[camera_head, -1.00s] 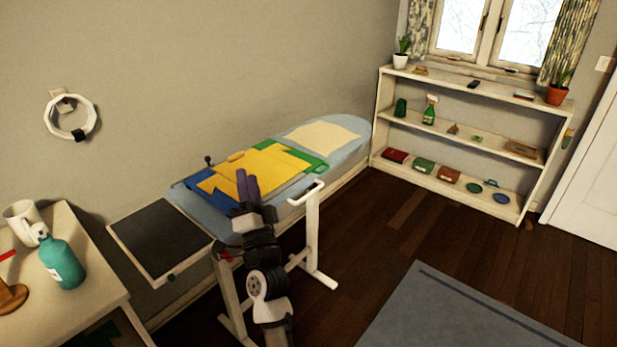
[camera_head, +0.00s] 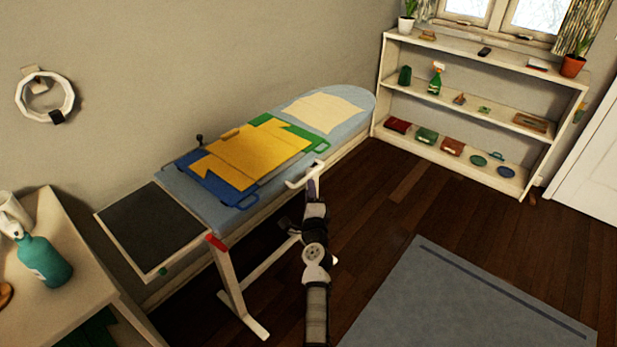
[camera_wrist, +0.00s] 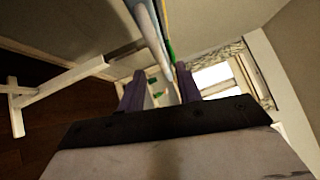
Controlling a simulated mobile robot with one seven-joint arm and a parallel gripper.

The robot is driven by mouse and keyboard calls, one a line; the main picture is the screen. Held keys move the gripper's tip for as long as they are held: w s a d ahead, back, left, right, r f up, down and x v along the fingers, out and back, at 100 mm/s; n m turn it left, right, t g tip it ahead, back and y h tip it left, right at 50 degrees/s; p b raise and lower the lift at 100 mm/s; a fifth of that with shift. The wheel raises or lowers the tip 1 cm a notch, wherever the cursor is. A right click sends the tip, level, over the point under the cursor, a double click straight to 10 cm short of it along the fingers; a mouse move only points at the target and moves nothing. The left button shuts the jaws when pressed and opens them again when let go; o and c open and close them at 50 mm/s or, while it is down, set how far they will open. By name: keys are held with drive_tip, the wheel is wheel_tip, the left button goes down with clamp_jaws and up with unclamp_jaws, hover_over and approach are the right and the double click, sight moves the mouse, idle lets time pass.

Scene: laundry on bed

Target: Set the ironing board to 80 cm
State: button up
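The ironing board (camera_head: 345,105) has a pale blue cover and stands along the wall on white legs. A red lever (camera_head: 217,242) shows at its near left end. A white bar (camera_head: 303,178) sticks out at the board's front side, at the top of a white leg. My gripper (camera_head: 312,186) is beside this bar, and partly hides the leg. In the wrist view my gripper's purple fingers (camera_wrist: 160,88) stand apart, with the board's edge (camera_wrist: 150,30) seen beyond them. A white leg (camera_wrist: 65,78) is at the left there. I cannot read the board's height.
Yellow, blue and green folded things (camera_head: 250,155) and a cream cloth (camera_head: 323,113) lie on the board. A dark-topped tray (camera_head: 152,225) adjoins its left end. A side table with a teal bottle (camera_head: 45,262) is at the left. A shelf (camera_head: 470,100) stands behind. Floor by the rug (camera_head: 460,300) is clear.

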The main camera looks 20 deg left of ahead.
sight(308, 176)
drive_tip(key=b+x, duration=0.1)
drive_tip(key=x, duration=0.5)
drive_tip(key=shift+w+a+r, duration=0.1)
drive_tip(key=shift+w, duration=0.2)
clamp_jaws()
